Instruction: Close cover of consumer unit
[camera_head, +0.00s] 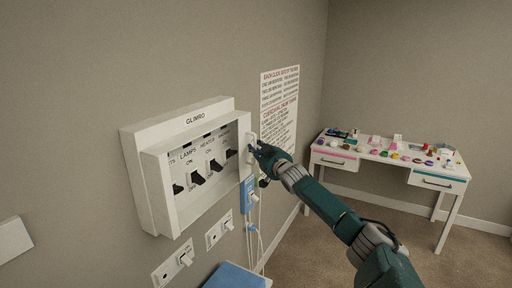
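The consumer unit (195,122), a white box labelled GLIMRO, is on the wall left of centre. Its front shows a row of black switches (197,179) with labels above them, so the switches are uncovered. A narrow white panel (244,140) stands out at the unit's right side, seen nearly edge-on; it looks like the open cover. My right gripper (254,149) is at this panel's outer face, by a small white handle-like part. Whether it touches or grips it is unclear, and its fingers are too small to read. My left gripper is out of view.
Wall switches (219,228) and a blue item (252,196) with hanging cables are below the unit. A printed poster (279,110) is behind my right gripper. A white desk (388,160) with many small objects stands at the right. Floor before it is clear.

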